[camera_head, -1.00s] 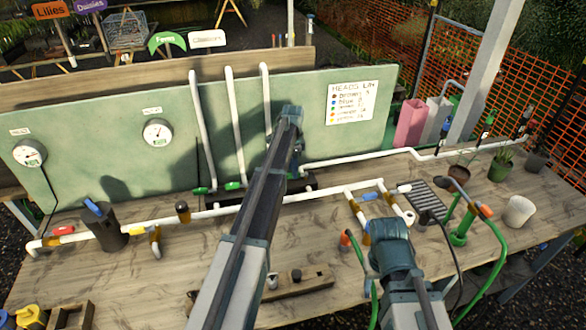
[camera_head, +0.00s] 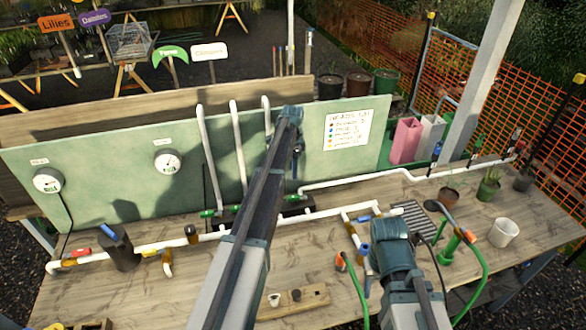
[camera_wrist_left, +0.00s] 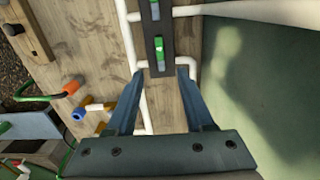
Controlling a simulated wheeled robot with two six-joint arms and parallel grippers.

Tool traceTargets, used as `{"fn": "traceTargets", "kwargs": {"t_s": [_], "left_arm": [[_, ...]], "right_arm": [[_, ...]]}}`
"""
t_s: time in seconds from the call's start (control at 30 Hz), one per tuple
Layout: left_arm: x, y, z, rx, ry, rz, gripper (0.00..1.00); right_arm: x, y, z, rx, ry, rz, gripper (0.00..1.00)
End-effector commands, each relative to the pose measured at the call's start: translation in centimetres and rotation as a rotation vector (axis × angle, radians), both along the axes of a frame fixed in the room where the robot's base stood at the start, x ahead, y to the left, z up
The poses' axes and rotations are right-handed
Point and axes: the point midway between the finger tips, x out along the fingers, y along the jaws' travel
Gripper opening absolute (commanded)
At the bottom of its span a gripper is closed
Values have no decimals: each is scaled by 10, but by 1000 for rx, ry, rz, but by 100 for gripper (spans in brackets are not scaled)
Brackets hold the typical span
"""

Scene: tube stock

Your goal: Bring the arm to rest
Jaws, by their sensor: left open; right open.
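My left gripper (camera_head: 296,155) shows in the head view at the end of the long dark arm, in front of the green board. In the left wrist view its two blue-grey fingers (camera_wrist_left: 160,73) are spread apart with nothing held between them. Beyond the fingertips are a dark manifold block (camera_wrist_left: 157,35) with a green valve handle (camera_wrist_left: 158,47) and white pipes. My right gripper (camera_head: 391,245) is at the lower right of the head view, over the bench. Its fingertips are mostly hidden by its own wrist, and nothing is visibly held.
The wooden bench (camera_head: 330,240) carries white pipework (camera_head: 215,236), a black cylinder (camera_head: 118,250), a green hose (camera_head: 473,283), a white cup (camera_head: 504,232) and potted plants. The green board (camera_head: 110,180) with gauges stands behind. Orange mesh fencing (camera_head: 550,120) is at the right.

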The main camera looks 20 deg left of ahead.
Motion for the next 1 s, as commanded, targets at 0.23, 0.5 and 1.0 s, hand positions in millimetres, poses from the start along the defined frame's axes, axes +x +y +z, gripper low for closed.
{"fn": "traceTargets", "kwargs": {"t_s": [0.23, 0.5, 1.0], "left_arm": [[0, 0, 0, 0, 0, 0, 52], [-13, -14, -7, 2, 2, 14, 52], [-270, -205, -93, 77, 12, 437, 52]], "right_arm": [[0, 0, 0, 0, 0, 0, 50], [0, 0, -7, 0, 0, 0, 50], [0, 0, -93, -2, 0, 9, 50]]}}
